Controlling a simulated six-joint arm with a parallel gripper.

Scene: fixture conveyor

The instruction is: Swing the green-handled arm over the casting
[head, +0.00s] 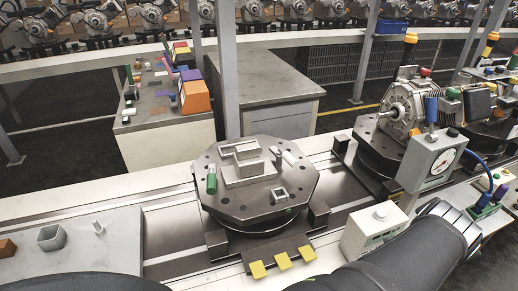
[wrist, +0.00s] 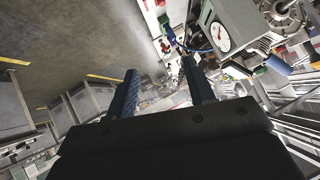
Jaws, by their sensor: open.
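A green handle (head: 211,182) stands upright at the left of a dark octagonal fixture plate (head: 235,206). I cannot make out the arm that belongs to it. A grey rectangular block with raised walls (head: 249,172), possibly the casting, sits at the plate's middle, right of the handle and apart from it. A pale clamp piece (head: 288,157) lies behind it, and a small square bracket (head: 279,194) is in front. My gripper (wrist: 160,78) shows in the wrist view with its two fingers apart and nothing between them. The head view does not show its fingers.
A finned motor housing (head: 408,105) sits on another fixture at the right. A gauge box (head: 430,160) stands before it, and a white control box (head: 376,229) is at the front. Yellow tabs (head: 283,261) edge the near side. A grey post (head: 228,80) rises behind the plate.

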